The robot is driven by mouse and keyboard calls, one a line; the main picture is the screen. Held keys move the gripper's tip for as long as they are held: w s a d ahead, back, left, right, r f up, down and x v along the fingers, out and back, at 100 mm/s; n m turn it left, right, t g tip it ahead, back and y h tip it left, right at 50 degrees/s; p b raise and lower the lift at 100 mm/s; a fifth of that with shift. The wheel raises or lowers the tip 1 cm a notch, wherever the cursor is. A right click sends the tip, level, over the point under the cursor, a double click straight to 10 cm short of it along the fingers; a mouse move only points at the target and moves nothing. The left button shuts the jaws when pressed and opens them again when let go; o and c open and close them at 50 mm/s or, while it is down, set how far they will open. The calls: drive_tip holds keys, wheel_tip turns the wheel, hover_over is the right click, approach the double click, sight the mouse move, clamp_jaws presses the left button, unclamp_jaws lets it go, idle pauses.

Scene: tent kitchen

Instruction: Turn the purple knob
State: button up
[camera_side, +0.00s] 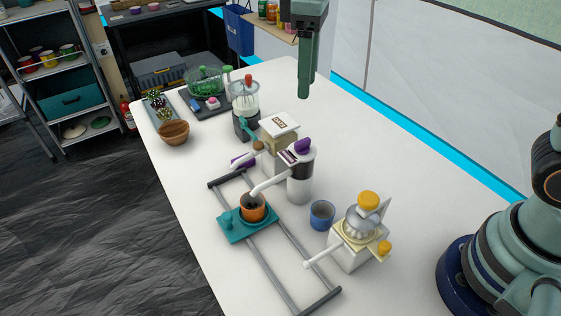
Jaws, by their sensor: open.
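A purple knob (303,146) sits on top of a black and white cylindrical dispenser (299,185), near the middle of the table. A second purple piece (243,160) lies lower left of it, beside the end of a rail frame and partly hidden by a white spout. I cannot tell for sure whether it is a knob as well. My gripper (304,95) hangs pointing down at the top of the view, well apart from both purple pieces. It is open and holds nothing that I can see; its fingers overlap from this side.
Around the dispenser stand a cream box-shaped dispenser (280,133), a blender (244,100), a blue cup (322,214) and a yellow-knobbed machine (361,235). An orange cup (253,206) sits on a teal carriage (233,228) on the rail frame.

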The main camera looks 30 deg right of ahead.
sight(303, 140)
wheel_tip(303, 140, down, 12)
drive_tip(key=n, duration=0.9)
drive_tip(key=shift+f+n, duration=0.1)
drive_tip(key=shift+n, duration=0.3)
clamp_jaws()
